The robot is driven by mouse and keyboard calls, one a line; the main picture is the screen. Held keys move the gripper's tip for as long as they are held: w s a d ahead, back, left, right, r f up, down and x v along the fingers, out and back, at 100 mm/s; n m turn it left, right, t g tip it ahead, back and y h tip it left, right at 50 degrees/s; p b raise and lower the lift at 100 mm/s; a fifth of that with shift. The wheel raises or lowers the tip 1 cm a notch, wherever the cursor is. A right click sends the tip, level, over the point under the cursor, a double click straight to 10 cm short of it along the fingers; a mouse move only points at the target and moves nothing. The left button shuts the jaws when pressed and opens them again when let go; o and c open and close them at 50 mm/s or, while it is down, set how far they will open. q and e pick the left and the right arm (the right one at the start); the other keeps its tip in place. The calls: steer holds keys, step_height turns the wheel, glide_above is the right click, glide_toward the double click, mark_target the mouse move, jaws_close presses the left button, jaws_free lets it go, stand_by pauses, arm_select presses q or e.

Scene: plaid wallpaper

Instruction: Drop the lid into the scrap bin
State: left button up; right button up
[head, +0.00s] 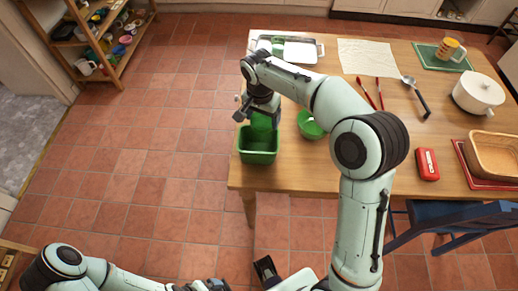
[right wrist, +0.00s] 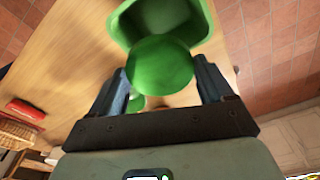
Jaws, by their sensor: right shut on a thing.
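The lid is a green round disc (right wrist: 160,76) held between the fingers of my right gripper (right wrist: 160,66); it also shows in the head view (head: 262,122). My right gripper (head: 262,108) is shut on it. The scrap bin is a green open-topped tub (head: 258,157) near the table's left front corner; it also shows in the right wrist view (right wrist: 122,25). The lid is over or just behind the bin's far side in the head view and covers part of it; its exact height is unclear. My left gripper (head: 205,286) is partly cut off at the bottom edge.
A green bowl (head: 311,124) stands right of the bin, partly behind my right arm. A white tray (head: 299,50), cloth (head: 371,58), ladle (head: 416,96), white pot (head: 478,93) and red box (head: 427,164) are on the wooden table (head: 300,176). A blue chair (head: 450,222) stands in front.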

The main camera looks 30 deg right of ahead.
steer(key=shift+f+b, duration=0.35)
steer(key=shift+f, duration=0.4)
steer(key=o, duration=0.9)
steer(key=shift+r, duration=0.1)
step_height(320, 180, up, 13)
steer(key=a+p, duration=0.1)
steer(key=p, duration=0.1)
steer(key=shift+s+a, duration=0.2)
steer(key=shift+s, duration=0.25)
